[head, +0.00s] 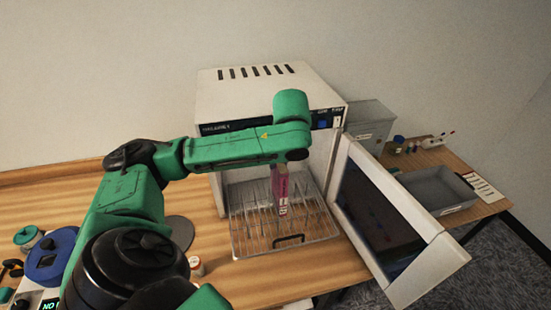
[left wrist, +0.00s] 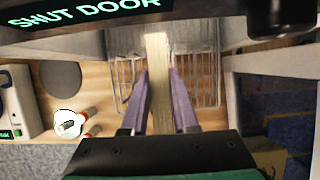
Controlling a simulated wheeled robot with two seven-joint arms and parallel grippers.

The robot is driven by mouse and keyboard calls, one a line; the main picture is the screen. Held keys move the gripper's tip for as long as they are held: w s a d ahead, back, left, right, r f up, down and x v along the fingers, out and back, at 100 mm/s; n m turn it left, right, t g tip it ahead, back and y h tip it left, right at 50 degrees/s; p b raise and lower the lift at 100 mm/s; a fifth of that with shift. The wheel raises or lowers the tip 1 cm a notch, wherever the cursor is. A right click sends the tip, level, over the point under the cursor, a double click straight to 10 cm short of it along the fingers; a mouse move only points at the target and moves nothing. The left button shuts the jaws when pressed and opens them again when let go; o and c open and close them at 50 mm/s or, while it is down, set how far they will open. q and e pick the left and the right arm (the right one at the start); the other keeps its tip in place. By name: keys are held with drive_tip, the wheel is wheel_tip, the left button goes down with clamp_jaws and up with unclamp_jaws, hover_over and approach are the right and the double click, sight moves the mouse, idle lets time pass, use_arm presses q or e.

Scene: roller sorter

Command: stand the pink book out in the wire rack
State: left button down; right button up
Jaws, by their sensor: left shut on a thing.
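My left gripper (left wrist: 160,73) is shut on the pink book, with one purple finger on each side of it. In the left wrist view the book (left wrist: 159,95) shows its pale page edge between the fingers. In the head view the book (head: 282,207) hangs upright below my left wrist, over the middle of the wire rack. The wire rack (head: 240,254) is pulled out in front of the white oven-like cabinet, and its upright wires stand around the book. I cannot tell whether the book touches the rack floor. My right gripper is not in view.
The white cabinet (head: 240,95) stands behind the rack. Its open door (head: 424,254) juts out close on the right. A grey tray (head: 437,188) and a grey box (head: 370,121) are farther right.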

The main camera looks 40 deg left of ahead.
use_arm(q)
drive_tip(key=shift+s+f, duration=0.1)
drive_tip(key=shift+f, duration=0.6)
drive_tip(key=shift+w+f, duration=0.2)
drive_tip(key=shift+w, duration=0.05)
drive_tip(key=shift+f, duration=0.2)
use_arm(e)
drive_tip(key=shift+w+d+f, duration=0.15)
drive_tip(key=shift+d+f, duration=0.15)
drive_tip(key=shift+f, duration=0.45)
use_arm(q)
drive_tip(key=c, duration=0.7)
unclamp_jaws()
drive_tip(key=shift+w+f, duration=0.1)
drive_tip(key=shift+w, duration=0.05)
